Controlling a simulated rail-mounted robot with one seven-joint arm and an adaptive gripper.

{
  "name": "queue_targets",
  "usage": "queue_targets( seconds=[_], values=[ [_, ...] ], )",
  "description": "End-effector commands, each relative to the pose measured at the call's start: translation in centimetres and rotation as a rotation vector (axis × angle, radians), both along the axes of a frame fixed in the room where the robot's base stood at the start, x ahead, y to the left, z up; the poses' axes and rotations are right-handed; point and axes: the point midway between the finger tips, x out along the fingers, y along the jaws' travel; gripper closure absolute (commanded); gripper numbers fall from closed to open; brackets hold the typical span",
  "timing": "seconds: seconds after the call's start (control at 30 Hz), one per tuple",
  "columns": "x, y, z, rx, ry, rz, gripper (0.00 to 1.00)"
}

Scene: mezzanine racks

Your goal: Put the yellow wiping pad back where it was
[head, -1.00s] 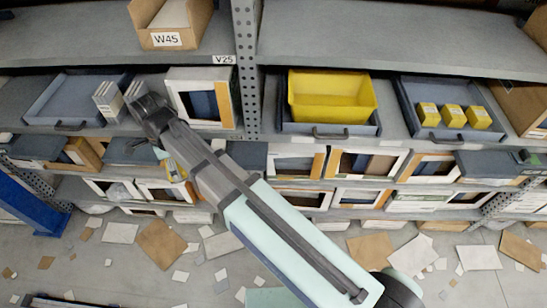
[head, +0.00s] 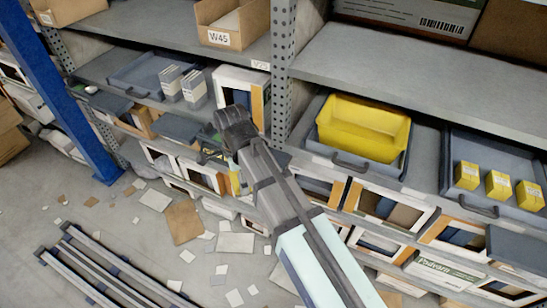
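I cannot make out the yellow wiping pad for certain in the head view. My gripper (head: 235,122) reaches toward the middle shelf, in front of the white open-fronted box (head: 222,80) and to the right of two small white-and-grey cartons (head: 183,85). Its dark fingers are seen from behind, so I cannot tell whether they are open or shut, or whether they hold anything. A small yellow patch (head: 234,182) shows beside my forearm, too small to identify.
A yellow bin (head: 362,130) stands in a grey tray right of the perforated post (head: 282,70). Three small yellow boxes (head: 498,185) sit in another tray. A cardboard bin marked W45 (head: 230,22) is on the upper shelf. Metal rails (head: 105,270) and scraps lie on the floor.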

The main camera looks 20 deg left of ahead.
Motion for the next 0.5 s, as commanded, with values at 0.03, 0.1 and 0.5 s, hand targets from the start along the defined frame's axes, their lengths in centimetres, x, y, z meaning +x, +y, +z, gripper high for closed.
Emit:
queue_targets(
  seconds=[0.03, 0.1, 0.5],
  values=[
    [1.2, 0.0, 0.2, -0.001, 0.001, -0.002, 0.45],
    [2.8, -0.2, 0.3, -0.001, 0.002, -0.003, 0.45],
    [12.5, -1.7, 0.4, -0.001, 0.001, -0.003, 0.45]
  ],
)
